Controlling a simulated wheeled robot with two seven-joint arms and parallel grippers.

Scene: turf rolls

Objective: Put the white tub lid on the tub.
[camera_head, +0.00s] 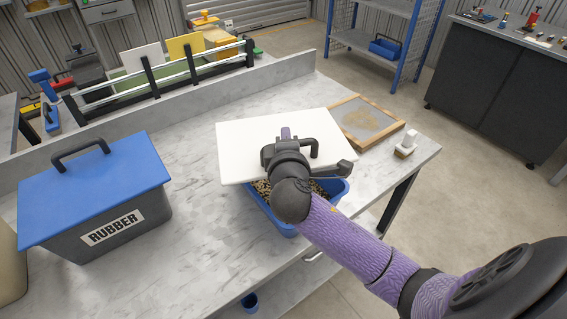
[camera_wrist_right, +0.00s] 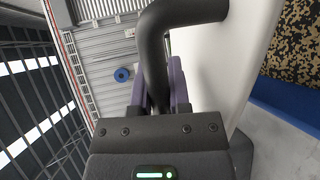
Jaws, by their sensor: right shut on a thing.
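The white tub lid (camera_head: 245,150) is a flat white panel with a black handle (camera_head: 312,148). My right gripper (camera_head: 287,134) is shut on that handle; the purple fingers (camera_wrist_right: 165,85) grip the black bar in the wrist view. The lid is over the back part of the blue tub (camera_head: 262,212). The tub's front and right rim show, with speckled brown and black pieces (camera_wrist_right: 295,60) inside. My right wrist hides part of the tub and lid. I cannot tell whether lid and tub touch. My left gripper is not in view.
A grey bin marked RUBBER (camera_head: 120,225) with a blue lid stands on the left of the bench. A wood-framed sieve (camera_head: 390,132) and a small white-topped block (camera_head: 406,143) lie at the right. The bench (camera_head: 205,240) is clear between bin and tub.

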